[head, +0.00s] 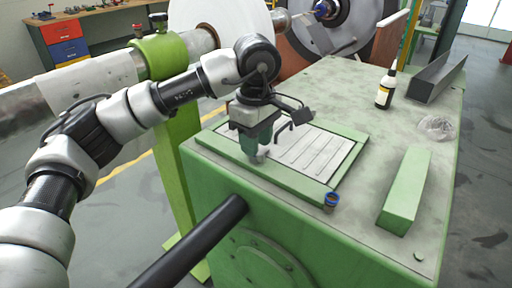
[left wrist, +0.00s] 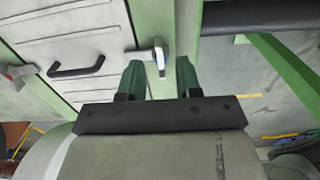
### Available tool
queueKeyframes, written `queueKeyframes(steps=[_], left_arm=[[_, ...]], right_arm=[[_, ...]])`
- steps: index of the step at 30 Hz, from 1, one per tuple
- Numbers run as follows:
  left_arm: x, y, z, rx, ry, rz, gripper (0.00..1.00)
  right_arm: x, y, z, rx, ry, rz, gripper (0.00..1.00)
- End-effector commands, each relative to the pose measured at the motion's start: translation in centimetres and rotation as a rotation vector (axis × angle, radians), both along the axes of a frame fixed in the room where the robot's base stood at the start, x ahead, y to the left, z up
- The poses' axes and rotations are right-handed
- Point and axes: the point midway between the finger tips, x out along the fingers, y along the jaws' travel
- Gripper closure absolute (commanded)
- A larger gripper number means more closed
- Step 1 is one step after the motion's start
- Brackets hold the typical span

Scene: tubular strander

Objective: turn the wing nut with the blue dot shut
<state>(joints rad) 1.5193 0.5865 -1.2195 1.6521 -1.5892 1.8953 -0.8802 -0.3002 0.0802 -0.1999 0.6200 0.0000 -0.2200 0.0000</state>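In the head view my left gripper (head: 261,156) points down at the panel's near left edge and mostly hides the nut. A second wing nut with a red mark (left wrist: 16,74) is at the left. My right gripper is not in view.
A black handle (left wrist: 78,66) stands up from the panel. A black bar (head: 200,240) sticks out in front.

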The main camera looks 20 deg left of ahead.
Motion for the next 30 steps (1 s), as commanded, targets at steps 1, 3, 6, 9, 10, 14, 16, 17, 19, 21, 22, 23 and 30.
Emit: queueKeyframes(steps=[1,3,6,9,10,14,16,17,19,21,22,23,30], left_arm=[[0.1,-0.1,1.2,-0.001,-0.003,0.000,0.66],[0.1,0.0,2.7,0.000,-0.004,0.001,0.66],[0.1,0.0,4.7,0.000,-0.003,0.001,0.66],[0.0,0.0,6.4,-0.001,-0.002,0.000,0.66],[0.1,0.0,6.8,0.000,-0.002,0.000,0.66],[0.0,0.0,8.0,0.000,-0.001,0.000,0.66],[0.0,0.0,8.3,-0.001,-0.001,0.000,0.66],[0.0,0.0,8.3,-0.001,-0.001,0.000,0.66],[0.0,0.0,8.4,-0.001,0.000,0.000,0.66],[0.0,0.0,8.4,-0.001,0.000,0.000,0.66],[0.0,0.0,8.3,-0.001,0.000,0.000,0.66],[0.0,0.0,8.3,-0.001,0.000,0.000,0.66],[0.0,0.0,8.3,-0.001,0.000,0.000,0.66]], right_arm=[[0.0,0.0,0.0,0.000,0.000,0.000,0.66],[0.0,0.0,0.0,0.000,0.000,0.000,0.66],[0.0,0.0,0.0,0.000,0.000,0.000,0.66],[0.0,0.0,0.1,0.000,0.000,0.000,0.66],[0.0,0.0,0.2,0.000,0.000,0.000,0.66],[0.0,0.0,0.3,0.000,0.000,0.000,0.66],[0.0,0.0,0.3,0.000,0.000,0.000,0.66],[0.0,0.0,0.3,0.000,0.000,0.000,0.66],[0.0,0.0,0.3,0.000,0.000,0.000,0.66],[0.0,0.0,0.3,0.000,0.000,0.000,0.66],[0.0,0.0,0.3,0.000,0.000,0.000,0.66],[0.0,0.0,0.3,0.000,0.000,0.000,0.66],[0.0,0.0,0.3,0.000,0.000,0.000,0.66]])
